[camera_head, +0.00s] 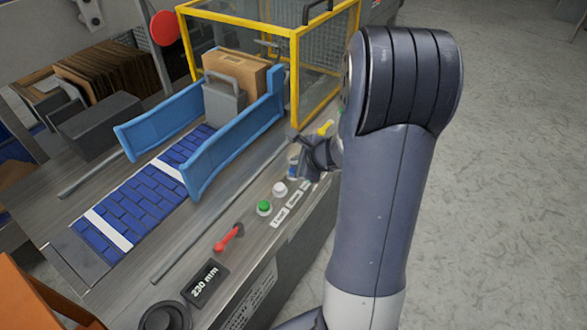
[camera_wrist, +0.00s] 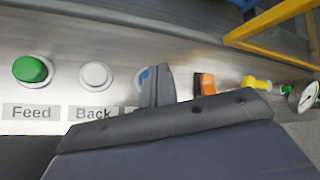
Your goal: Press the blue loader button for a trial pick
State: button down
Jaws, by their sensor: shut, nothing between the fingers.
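The blue loader button (camera_wrist: 144,74) shows in the wrist view as a small blue patch in a pale ring, mostly hidden behind my gripper (camera_wrist: 158,70). Its label is covered too. My gripper is shut and empty, with its fingertips at the button's right side in that view. I cannot tell whether they touch it. In the head view my gripper (camera_head: 296,160) is over the panel edge, beyond the white button (camera_head: 280,188).
The green Feed button (camera_wrist: 30,69) and white Back button (camera_wrist: 96,75) lie left; an orange switch (camera_wrist: 204,84) and yellow knob (camera_wrist: 256,83) lie right. A red handle (camera_head: 228,237), blue guide rails (camera_head: 235,150) and yellow-framed cage (camera_head: 297,75) stand nearby.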

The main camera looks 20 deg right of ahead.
jog(key=shift+r+p, duration=2.15)
jog(key=shift+r, duration=0.35)
